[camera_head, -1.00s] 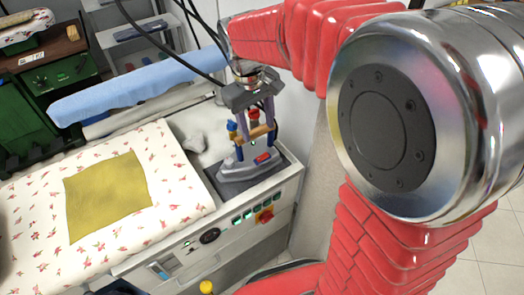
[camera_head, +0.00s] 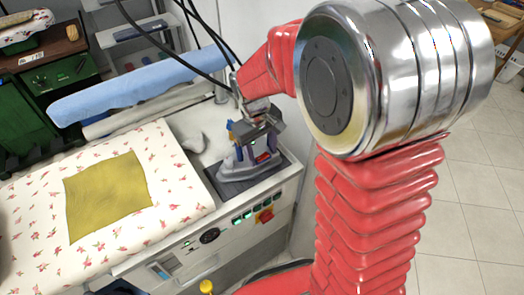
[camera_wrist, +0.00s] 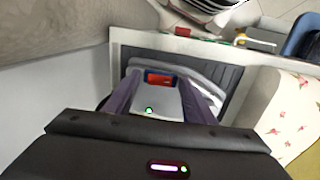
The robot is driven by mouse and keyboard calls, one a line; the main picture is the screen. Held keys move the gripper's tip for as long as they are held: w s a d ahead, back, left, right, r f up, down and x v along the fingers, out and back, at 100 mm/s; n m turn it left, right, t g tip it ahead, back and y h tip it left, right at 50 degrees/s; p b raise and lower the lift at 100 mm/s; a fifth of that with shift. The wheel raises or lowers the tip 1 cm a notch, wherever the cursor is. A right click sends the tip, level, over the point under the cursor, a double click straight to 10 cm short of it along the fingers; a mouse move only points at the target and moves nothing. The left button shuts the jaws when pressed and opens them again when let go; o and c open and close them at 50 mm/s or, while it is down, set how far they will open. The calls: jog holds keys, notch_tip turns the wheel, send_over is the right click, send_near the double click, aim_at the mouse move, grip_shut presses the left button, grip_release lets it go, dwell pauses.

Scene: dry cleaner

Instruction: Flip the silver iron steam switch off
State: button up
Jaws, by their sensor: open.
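The silver iron (camera_head: 236,172) rests on a dark ribbed pad (camera_head: 214,187) at the right end of the ironing station. Its red switch (camera_head: 263,157) shows on its side in the head view. In the wrist view the red switch (camera_wrist: 158,79) sits in a blue surround on the iron's grey body (camera_wrist: 160,103), between my fingers. My gripper (camera_head: 252,152) is open, close over the iron, with its purple fingers pointing down. In the wrist view my gripper (camera_wrist: 163,78) holds nothing. I cannot tell whether the fingers touch the iron. My gripper hides much of the iron's handle.
A padded floral ironing board (camera_head: 30,195) with a mustard cloth (camera_head: 108,193) lies left of the iron. A blue padded arm (camera_head: 135,88) stretches behind it. Green lit buttons and a red knob (camera_head: 265,216) are on the station's front. Black cables hang above.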

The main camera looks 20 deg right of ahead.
jog(key=c, duration=1)
jog(key=shift+c, duration=0.2)
jog(key=shift+d+y, duration=0.15)
jog(key=shift+y, duration=0.65)
jog(key=o, duration=1)
jog(key=shift+g, duration=0.3)
jog(key=shift+o, duration=0.2)
jog(key=shift+r, duration=0.1)
